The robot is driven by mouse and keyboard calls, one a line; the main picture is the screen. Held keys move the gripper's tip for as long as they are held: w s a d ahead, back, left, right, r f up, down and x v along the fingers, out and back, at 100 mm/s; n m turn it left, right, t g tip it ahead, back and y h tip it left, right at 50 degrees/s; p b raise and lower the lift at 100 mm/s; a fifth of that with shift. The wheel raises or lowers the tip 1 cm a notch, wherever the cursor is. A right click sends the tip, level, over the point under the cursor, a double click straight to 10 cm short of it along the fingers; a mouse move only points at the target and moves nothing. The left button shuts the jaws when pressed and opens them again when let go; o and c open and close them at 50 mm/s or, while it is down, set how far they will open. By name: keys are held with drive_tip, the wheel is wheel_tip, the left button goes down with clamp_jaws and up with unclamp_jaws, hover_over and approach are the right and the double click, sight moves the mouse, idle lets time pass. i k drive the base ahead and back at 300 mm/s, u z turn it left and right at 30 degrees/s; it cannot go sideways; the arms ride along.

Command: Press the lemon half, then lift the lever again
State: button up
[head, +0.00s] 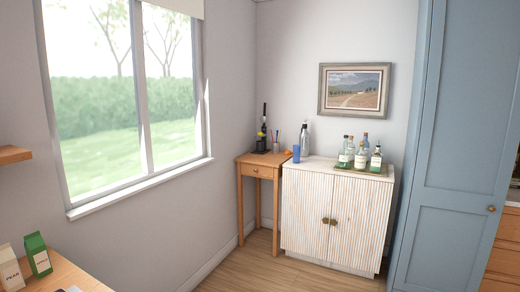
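A dark upright device (261,146) that looks like the press stands on the small wooden table in the far corner. A thin dark bar, apparently its lever (264,112), points up from it. A small yellow patch shows on the device and may be the lemon half; it is too small to tell. My gripper is not in view.
The small wooden table (257,172) stands beside a white ribbed cabinet (334,216). On the cabinet are a blue cup (296,153), a grey bottle (304,140) and a tray of several bottles. The wooden floor (262,272) before them is clear. A blue tall cupboard (447,170) stands right.

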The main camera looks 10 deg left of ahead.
sight(263, 119)
drive_tip(key=z, duration=0.3)
drive_tip(key=i, duration=3.1)
drive_tip(key=u, duration=0.4)
drive_tip(key=i, duration=0.8)
drive_tip(key=u, duration=0.7)
drive_tip(key=i, duration=0.65)
drive_tip(key=u, duration=0.65)
drive_tip(key=i, duration=0.7)
drive_tip(key=u, duration=0.25)
